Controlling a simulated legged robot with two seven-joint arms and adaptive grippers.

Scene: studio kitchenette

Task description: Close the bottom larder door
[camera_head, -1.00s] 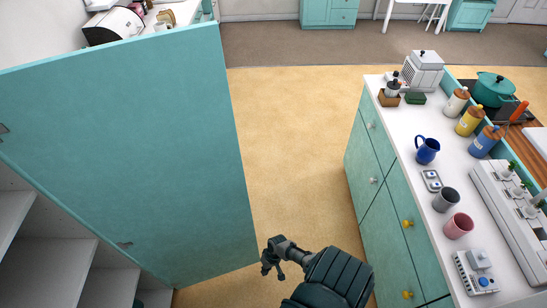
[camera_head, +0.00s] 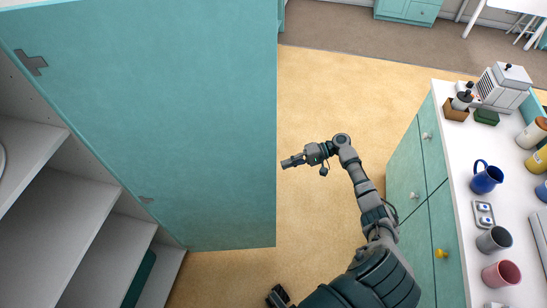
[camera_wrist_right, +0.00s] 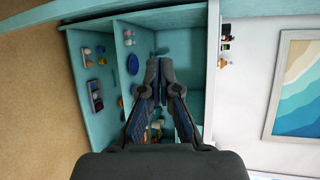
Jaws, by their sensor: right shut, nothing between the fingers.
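The teal larder door (camera_head: 190,120) stands wide open in the head view. Its free edge runs down the middle of the picture. Two grey hinge marks show on its face near the shelves. I cannot tell from the picture whether another larder door is above it. My right gripper (camera_head: 287,162) is just right of the free edge, shut and empty, pointing left; I cannot tell if it touches the door. In the right wrist view my right gripper (camera_wrist_right: 157,88) shows its fingers together with nothing between them.
White larder shelves (camera_head: 50,225) are open at the left. A counter (camera_head: 465,150) with mugs and several small things stands at the right. Tan floor (camera_head: 330,90) lies free between. The wrist view shows teal shelving (camera_wrist_right: 95,50) with small objects and a framed picture (camera_wrist_right: 295,80).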

